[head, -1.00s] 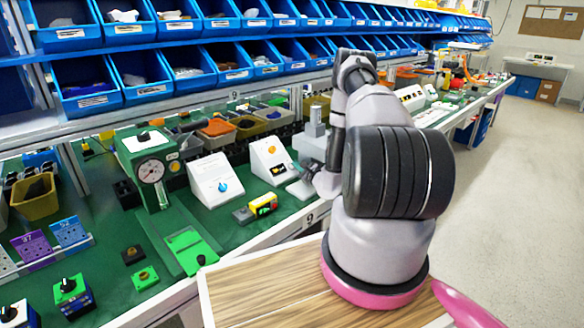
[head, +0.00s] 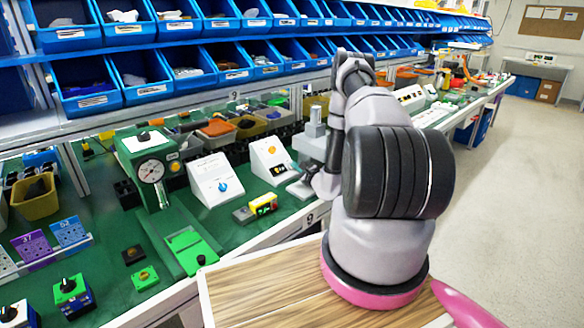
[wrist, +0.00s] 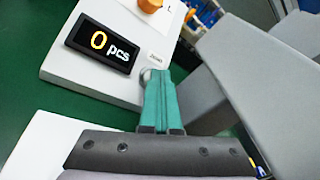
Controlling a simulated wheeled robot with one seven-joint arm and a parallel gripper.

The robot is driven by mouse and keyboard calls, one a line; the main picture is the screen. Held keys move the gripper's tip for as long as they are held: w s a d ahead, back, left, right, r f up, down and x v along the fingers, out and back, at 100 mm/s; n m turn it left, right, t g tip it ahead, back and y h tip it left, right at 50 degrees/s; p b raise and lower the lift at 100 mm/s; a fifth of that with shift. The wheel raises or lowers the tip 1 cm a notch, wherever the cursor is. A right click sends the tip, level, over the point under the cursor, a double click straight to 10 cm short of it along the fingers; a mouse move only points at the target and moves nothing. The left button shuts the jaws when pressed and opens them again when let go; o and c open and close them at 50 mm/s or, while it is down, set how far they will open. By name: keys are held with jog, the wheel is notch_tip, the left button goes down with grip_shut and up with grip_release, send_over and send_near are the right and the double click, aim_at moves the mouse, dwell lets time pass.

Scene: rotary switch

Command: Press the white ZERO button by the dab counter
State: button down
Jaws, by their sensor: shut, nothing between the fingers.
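The dab counter (head: 268,158) is a white sloped box with an orange knob and a dark display on the green bench. In the wrist view its display (wrist: 100,43) reads "0 pcs". A small label (wrist: 155,57), apparently reading ZERO, is right of the display. A small pale round button (wrist: 146,74) below that label is partly covered by my fingertips. My gripper (wrist: 157,72) is shut and empty, its green fingers right at the button. I cannot tell if they touch or press it. In the head view my arm partly hides the gripper.
A white box with a blue knob (head: 215,180) stands left of the counter. A small yellow-and-grey device (head: 256,208) lies in front. A grey block-like fixture (head: 314,140) stands close on the right. Blue bins (head: 140,75) hang above.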

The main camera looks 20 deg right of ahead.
dwell(0.3)
jog(key=shift+s+d+r, duration=0.2)
jog(key=shift+s+r, duration=0.3)
jog(key=shift+r, duration=0.15)
jog(key=shift+s+d+r, duration=0.3)
jog(key=shift+s+r, duration=0.45)
jog(key=shift+r, duration=0.2)
jog(key=shift+s+d+r, duration=0.25)
jog(key=shift+s+r, duration=0.5)
jog(key=shift+r, duration=0.2)
